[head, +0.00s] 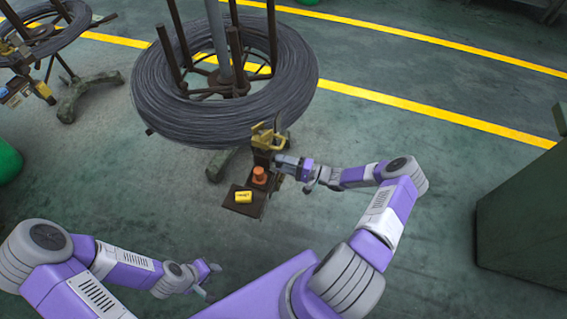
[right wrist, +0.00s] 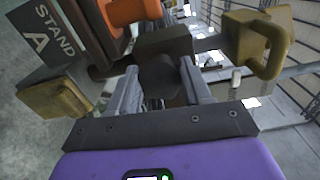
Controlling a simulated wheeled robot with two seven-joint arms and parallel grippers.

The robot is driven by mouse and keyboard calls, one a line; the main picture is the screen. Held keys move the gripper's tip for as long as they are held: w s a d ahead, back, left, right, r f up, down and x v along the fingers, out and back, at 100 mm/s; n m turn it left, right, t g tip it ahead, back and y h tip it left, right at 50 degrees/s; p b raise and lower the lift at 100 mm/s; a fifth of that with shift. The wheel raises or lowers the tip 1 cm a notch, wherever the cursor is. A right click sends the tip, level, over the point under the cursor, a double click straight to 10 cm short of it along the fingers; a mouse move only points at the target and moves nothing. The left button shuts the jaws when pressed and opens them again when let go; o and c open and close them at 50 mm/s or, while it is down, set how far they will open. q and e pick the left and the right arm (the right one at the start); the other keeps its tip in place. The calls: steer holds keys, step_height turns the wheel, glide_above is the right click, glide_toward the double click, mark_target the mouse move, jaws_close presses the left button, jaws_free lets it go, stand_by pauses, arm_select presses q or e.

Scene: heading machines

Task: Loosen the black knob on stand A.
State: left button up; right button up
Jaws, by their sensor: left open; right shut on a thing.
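The stand in front of me carries a large coil of dark wire (head: 170,105). A plate reading "STAND A" (right wrist: 48,38) shows at the upper left of the right wrist view. The black knob (right wrist: 160,80) sits between the two fingers of my right gripper (right wrist: 160,92), which is shut on it. In the head view the same gripper (head: 278,162) reaches the stand's post from the right, and the knob is hidden there. My left gripper (head: 212,279) is open and empty, low over the floor at the lower left, away from the stand.
An orange part (head: 259,175) and a yellow block (head: 243,197) sit on the small bracket below the coil. A yellow handle (right wrist: 268,48) is right of the knob. A green cabinet (head: 525,215) stands at right. Another coil stand (head: 45,35) is at upper left. Floor between is clear.

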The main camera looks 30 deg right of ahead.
stand_by(0.5)
steer(key=o, duration=1.1)
steer(key=shift+c, duration=0.2)
steer(key=p+v, duration=0.1)
steer(key=v, duration=0.6)
steer(key=shift+s+d, duration=0.2)
steer(key=shift+s, duration=0.05)
